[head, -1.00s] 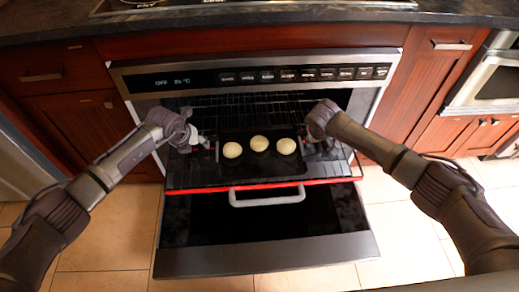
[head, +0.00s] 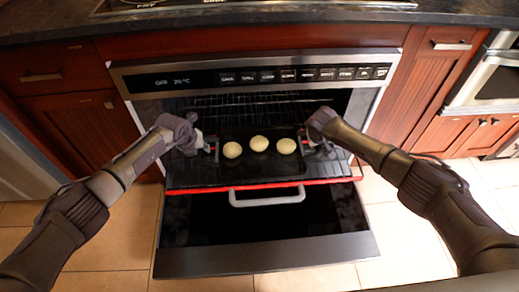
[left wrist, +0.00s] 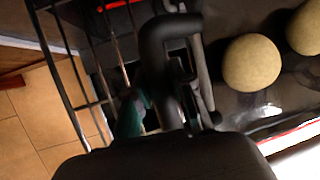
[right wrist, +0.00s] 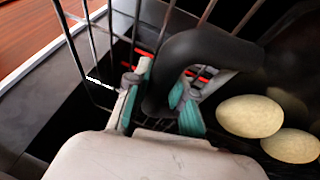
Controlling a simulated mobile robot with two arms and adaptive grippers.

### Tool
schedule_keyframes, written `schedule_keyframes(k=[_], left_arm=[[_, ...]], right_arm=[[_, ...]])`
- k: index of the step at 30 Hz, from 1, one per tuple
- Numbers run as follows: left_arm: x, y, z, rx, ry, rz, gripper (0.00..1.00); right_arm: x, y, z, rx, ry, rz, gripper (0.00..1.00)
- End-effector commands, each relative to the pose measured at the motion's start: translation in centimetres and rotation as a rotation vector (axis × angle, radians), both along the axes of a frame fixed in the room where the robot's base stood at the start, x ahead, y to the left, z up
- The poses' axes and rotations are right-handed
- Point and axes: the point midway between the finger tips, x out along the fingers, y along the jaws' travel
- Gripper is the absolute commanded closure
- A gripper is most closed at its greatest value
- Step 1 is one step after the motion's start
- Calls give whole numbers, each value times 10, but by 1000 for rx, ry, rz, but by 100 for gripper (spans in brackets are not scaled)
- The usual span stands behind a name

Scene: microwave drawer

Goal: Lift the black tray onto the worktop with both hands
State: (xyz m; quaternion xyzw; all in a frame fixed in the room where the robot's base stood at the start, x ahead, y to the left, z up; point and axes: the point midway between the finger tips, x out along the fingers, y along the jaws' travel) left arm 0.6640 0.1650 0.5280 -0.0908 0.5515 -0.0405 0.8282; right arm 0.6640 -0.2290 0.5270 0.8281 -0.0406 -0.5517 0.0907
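The black tray (head: 230,172) carries three round pale buns (head: 259,144) and lies level on the pulled-out rack. My left gripper (head: 203,143) is at the tray's left end. In the left wrist view, a teal-padded finger (left wrist: 132,112) is beside the black handle (left wrist: 165,35); the other finger is dark, so its grip is unclear. My right gripper (head: 310,142) is at the tray's right end. In the right wrist view, its teal-padded fingers (right wrist: 160,102) stand apart on either side of one leg of the arched black handle (right wrist: 190,50), with a gap showing.
Wire racks (head: 255,98) fill the oven opening behind the tray. The dark worktop (head: 440,18) runs above the control panel (head: 300,75), with a hob at the back.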

Motion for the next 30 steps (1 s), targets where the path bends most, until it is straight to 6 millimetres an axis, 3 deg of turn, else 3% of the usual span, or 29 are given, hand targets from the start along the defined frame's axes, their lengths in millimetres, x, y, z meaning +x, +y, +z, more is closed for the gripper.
schedule_keyframes(k=[17,30], left_arm=[[1,0,3,-1,-2,0,100],[1,0,42,0,-2,0,100]], right_arm=[[1,0,3,0,-2,-1,100],[1,-1,42,0,-2,-1,100]])
